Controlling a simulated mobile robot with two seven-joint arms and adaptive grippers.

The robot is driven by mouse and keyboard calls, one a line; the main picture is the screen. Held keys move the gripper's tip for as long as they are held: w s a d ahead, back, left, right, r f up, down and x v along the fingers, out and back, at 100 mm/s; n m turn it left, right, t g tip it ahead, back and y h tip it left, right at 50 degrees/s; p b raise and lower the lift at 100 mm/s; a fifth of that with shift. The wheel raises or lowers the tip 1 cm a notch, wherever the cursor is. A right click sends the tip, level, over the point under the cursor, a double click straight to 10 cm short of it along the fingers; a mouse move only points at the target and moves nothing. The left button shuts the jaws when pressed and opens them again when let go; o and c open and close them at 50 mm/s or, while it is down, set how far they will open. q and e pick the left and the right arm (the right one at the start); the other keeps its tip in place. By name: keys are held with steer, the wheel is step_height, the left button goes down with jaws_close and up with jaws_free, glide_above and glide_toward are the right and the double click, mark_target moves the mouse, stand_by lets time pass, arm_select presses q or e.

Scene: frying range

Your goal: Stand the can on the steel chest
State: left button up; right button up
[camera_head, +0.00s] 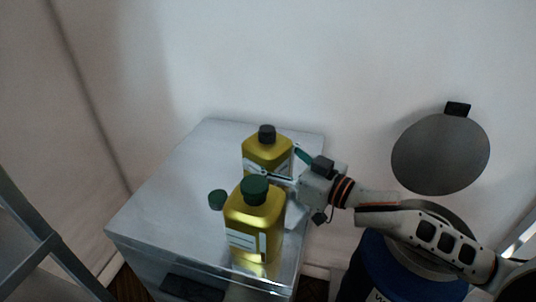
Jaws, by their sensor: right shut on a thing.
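A yellow can with a black cap (266,150) is upright over the back right of the steel chest (165,200). My right gripper (280,172) reaches in from the right and is shut on this can, one finger across its front and one at its right side. The can's base is hidden, so I cannot tell whether it touches the chest top. A second yellow can with a green cap (252,222) stands upright on the chest in front and hides part of the held can. My left gripper is out of view.
A small dark green round object (217,199) sits on the chest, left of the front can. The chest top is clear on the left. At right is a blue bin (385,270) with a raised round grey lid (440,153). A grey frame (45,240) stands at left.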

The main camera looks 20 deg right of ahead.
steer(key=o, duration=1.4)
steer(key=shift+o, duration=0.2)
steer(key=shift+r, duration=0.1)
steer(key=shift+s+d, duration=0.15)
steer(key=shift+s, duration=0.05)
steer(key=v, duration=0.8)
steer(key=shift+s, duration=0.2)
steer(key=shift+s+d, duration=0.5)
steer(key=shift+s, duration=0.05)
steer(key=shift+s+d+p, duration=0.15)
steer(key=shift+s+p, duration=0.15)
steer(key=shift+s+d, duration=0.1)
steer(key=shift+s, duration=0.1)
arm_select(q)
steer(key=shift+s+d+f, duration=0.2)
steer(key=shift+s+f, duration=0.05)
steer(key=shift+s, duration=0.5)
arm_select(e)
steer(key=shift+s+d, duration=0.2)
steer(key=shift+s, duration=0.05)
